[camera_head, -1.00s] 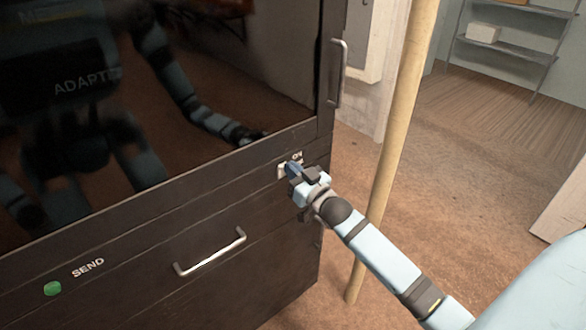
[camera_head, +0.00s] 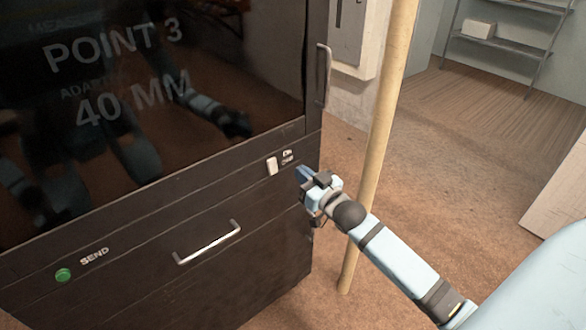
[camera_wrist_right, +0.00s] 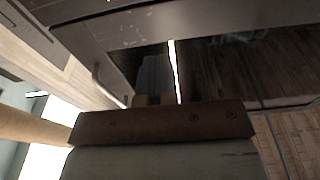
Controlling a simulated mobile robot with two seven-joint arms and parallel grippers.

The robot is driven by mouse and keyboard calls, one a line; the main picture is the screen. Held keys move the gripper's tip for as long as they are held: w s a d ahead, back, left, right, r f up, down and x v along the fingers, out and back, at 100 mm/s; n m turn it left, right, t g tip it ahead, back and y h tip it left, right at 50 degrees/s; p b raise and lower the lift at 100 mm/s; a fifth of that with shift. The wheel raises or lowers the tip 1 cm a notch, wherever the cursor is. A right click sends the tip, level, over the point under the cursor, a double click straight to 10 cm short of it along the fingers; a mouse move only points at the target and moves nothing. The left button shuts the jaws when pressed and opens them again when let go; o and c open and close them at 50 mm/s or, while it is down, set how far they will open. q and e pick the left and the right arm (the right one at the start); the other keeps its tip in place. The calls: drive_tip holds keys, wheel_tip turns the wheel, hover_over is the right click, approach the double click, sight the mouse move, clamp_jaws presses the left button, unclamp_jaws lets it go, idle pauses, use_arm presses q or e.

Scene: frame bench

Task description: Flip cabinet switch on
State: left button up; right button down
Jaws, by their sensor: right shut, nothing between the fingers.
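The dark cabinet (camera_head: 150,270) fills the left of the head view. A small white switch (camera_head: 271,166) sits on the strip below its glass front, at the right end, beside small lettering. The switch is uncovered; I cannot tell its position for certain. My right gripper (camera_head: 303,174) is shut and empty, just right of and slightly below the switch, apart from it, near the cabinet's right front edge. In the right wrist view its fingers (camera_wrist_right: 153,82) point at the dark cabinet front. My left gripper is not in view; only dark arm reflections show in the glass.
The glass screen (camera_head: 200,60) shows "POINT 3" and "40 MM". A green SEND button (camera_head: 63,275), a drawer handle (camera_head: 208,243) and a vertical door handle (camera_head: 323,76) are on the cabinet. A wooden pole (camera_head: 378,145) stands close behind my right arm. Floor is open beyond it.

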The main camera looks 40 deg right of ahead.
drive_tip(key=shift+s+d+r, duration=0.15)
drive_tip(key=shift+s+r, duration=0.05)
drive_tip(key=shift+s, duration=1)
drive_tip(key=shift+s+d+r, duration=0.1)
drive_tip(key=shift+s+r, duration=0.1)
drive_tip(key=shift+s, duration=0.95)
